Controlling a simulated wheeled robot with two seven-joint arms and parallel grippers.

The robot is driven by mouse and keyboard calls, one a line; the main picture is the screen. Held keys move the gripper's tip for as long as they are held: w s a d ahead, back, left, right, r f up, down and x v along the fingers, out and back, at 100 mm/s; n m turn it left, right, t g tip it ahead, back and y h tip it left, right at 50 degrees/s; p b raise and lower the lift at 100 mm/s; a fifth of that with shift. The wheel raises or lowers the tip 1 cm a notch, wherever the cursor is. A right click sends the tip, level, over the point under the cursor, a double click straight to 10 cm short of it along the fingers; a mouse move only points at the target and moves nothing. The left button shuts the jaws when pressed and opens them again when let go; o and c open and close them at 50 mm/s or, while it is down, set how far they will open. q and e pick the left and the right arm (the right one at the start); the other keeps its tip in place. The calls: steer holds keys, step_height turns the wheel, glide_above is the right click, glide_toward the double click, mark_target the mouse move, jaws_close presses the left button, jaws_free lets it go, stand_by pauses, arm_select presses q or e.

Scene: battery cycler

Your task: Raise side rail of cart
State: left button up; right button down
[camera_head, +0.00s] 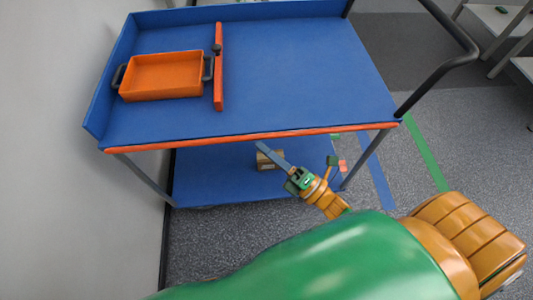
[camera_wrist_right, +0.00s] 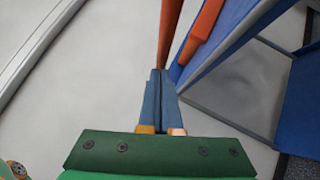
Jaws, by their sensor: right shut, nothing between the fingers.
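The blue cart (camera_head: 290,70) fills the upper middle of the head view. Its orange side rail (camera_head: 250,138) runs along the near long edge, level with or just below the top deck. The rail also shows in the wrist view (camera_wrist_right: 168,35), running up from the fingertips. My right gripper (camera_head: 260,146) is shut and empty, with its blue fingers just below the middle of the rail. In the wrist view its fingertips (camera_wrist_right: 158,74) meet the rail's outline; whether they touch it I cannot tell. My left gripper is not in view.
An orange tray (camera_head: 165,93) with dark handles sits on the top deck beside an orange divider bar (camera_head: 219,75). A cardboard box (camera_head: 268,160) lies on the lower shelf (camera_head: 215,175). A dark push handle (camera_head: 440,70) is at the right. A wall is at the left.

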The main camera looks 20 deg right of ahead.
mark_target(265, 135)
steer(key=w+r+m+g+h+p, duration=0.1)
steer(key=m+p, duration=0.1)
steer(key=p, duration=0.2)
steer(key=w+d+r+m+g+h+p, duration=0.1)
steer(key=w+r+m+g+p, duration=0.1)
steer(key=p, duration=0.2)
steer(key=shift+r+h, duration=0.25)
steer(key=shift+h, duration=0.05)
steer(key=shift+w+m+p, duration=0.3)
steer(key=shift+w+p, duration=0.2)
steer(key=shift+p, duration=0.1)
steer(key=shift+d, duration=0.1)
